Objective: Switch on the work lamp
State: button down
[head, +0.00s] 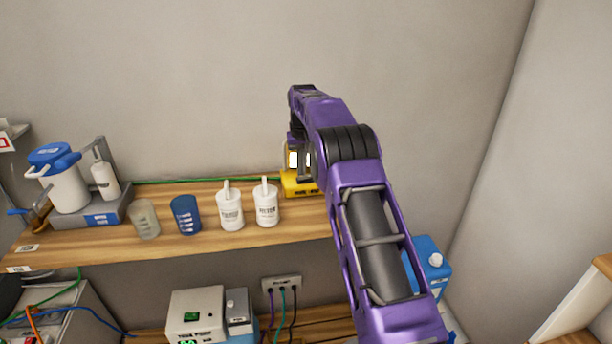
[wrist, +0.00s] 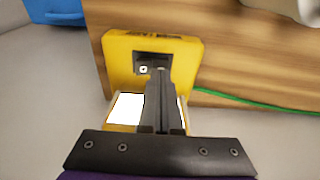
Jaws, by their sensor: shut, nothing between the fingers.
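The yellow work lamp (head: 298,186) stands at the right end of the wooden shelf, partly hidden behind my arm. In the wrist view its yellow body (wrist: 185,52) has a dark recessed panel with a small pale square switch mark (wrist: 144,69). Its panel (wrist: 125,108) looks bright white; I cannot tell for sure whether it is lit. My gripper (wrist: 158,76) is shut and empty, its fingertips over the recess beside the mark. They cover part of the recess, and I cannot tell whether they touch it. In the head view my arm mostly hides the gripper.
The wooden shelf (head: 95,242) holds two white bottles (head: 230,210), a blue cup (head: 186,215), a clear cup (head: 144,219) and a blue-lidded jug (head: 65,185). A green cable (wrist: 235,102) runs along the shelf's back. A blue container (head: 432,262) stands lower right.

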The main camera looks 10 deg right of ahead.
aim_at(302, 178)
notch_tip(302, 178, up, 2)
jog(key=shift+p, duration=0.5)
jog(key=shift+r, duration=2.25)
